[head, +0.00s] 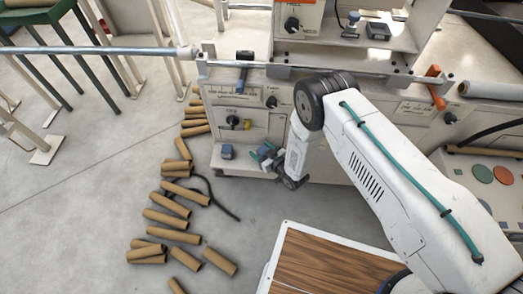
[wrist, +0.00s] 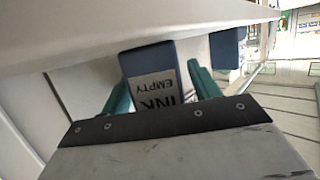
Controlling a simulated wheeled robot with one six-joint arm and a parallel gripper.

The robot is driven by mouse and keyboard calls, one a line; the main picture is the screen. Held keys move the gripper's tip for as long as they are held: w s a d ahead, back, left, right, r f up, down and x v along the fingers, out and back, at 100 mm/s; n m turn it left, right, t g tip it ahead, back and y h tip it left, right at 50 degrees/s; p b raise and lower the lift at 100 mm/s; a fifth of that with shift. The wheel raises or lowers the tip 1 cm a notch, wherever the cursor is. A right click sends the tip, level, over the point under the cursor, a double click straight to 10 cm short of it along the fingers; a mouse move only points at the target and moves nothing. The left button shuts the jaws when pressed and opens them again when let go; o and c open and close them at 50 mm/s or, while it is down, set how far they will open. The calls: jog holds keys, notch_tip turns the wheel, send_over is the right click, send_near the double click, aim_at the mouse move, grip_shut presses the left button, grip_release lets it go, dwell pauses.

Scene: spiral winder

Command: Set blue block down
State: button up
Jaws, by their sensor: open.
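A dark blue block (wrist: 148,58) with a pale label reading "INK EMPTY" stands between the two teal fingers of my gripper (wrist: 158,84) in the wrist view. The fingers are open, one on each side of the block; whether either touches it is unclear. In the head view my gripper (head: 268,156) is low at the front of the machine, over its bottom ledge. A second dark blue block (wrist: 228,46) shows just right of the fingers in the wrist view. A blue block (head: 227,151) stands on the ledge left of my gripper in the head view.
The pale machine (head: 262,122) with knobs and a long horizontal bar stands right behind my gripper. Several brown cardboard tubes (head: 172,217) lie on the floor to the left, with a dark cable. A wood-topped surface (head: 325,268) is in front.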

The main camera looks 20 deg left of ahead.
jog(key=shift+r, duration=0.1)
jog(key=v, duration=1.2)
